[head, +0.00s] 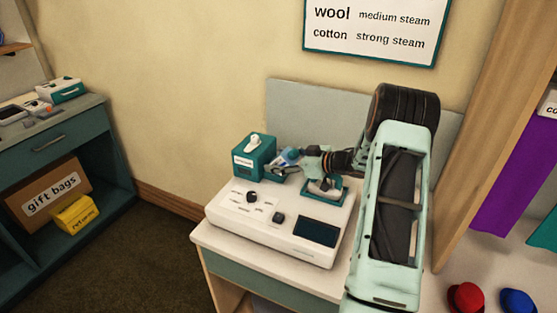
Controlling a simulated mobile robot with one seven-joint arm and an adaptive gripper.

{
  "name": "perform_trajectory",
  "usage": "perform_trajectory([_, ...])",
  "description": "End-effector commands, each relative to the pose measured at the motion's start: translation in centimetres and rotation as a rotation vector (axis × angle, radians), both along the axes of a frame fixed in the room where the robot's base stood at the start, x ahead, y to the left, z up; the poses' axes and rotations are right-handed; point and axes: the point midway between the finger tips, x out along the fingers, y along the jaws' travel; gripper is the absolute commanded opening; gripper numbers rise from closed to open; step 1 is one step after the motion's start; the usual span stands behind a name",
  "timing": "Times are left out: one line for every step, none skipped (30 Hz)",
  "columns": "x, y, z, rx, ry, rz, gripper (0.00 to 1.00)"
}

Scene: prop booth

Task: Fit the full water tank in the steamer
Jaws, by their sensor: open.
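The steamer (262,228) is a white console with knobs and a dark screen, on a small table. A teal box with a white label and white cap (252,160) stands upright at its back left corner; it looks like a water tank, but its label is too small to read. I cannot tell whether it is seated. A teal-rimmed part (325,190) sits at the steamer's back right, partly covered by my arm. My gripper (279,169) is open, its fingers pointing left, close to the tank's right side. Contact is unclear. A small blue piece shows beside the fingers.
A grey panel (310,105) stands behind the table (215,245). A dark teal shelf (60,135) at left holds a gift bags box (48,193) and a yellow box (76,215). Red (466,298) and blue (517,301) round items lie at lower right. The floor between is clear.

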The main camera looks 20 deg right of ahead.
Motion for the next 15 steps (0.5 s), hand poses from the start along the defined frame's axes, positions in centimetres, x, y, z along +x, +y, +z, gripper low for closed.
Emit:
perform_trajectory([-2.5,-1.3,-4.1,-0.009,0.069,-0.018,0.62])
perform_trajectory([-2.9,-1.5,-3.7,-0.009,0.065,-0.019,0.62])
perform_trajectory([-3.3,-1.9,-3.1,-0.01,0.058,-0.019,0.62])
perform_trajectory([-3.6,-2.2,-2.6,-0.011,0.055,-0.021,0.62])
perform_trajectory([-3.9,-2.4,-2.2,-0.01,0.051,-0.021,0.62])
perform_trajectory([-4.3,-2.6,-1.6,-0.009,0.046,-0.022,0.62])
perform_trajectory([-4.6,-2.9,-1.2,-0.01,0.041,-0.022,0.62])
perform_trajectory([-4.9,-3.1,-0.8,-0.011,0.038,-0.021,0.62])
perform_trajectory([-5.3,-3.3,-0.3,-0.011,0.034,-0.021,0.62])
perform_trajectory([-5.5,-3.5,0.1,-0.011,0.031,-0.021,0.62])
perform_trajectory([-5.7,-3.6,0.4,-0.011,0.027,-0.021,0.62])
perform_trajectory([-6.0,-3.8,0.9,-0.011,0.022,-0.02,0.62])
perform_trajectory([-6.1,-3.9,1.2,-0.01,0.018,-0.02,0.62])
perform_trajectory([-6.3,-4.0,1.6,-0.011,0.014,-0.018,0.62])
perform_trajectory([-6.4,-4.0,1.9,-0.011,0.01,-0.017,0.62])
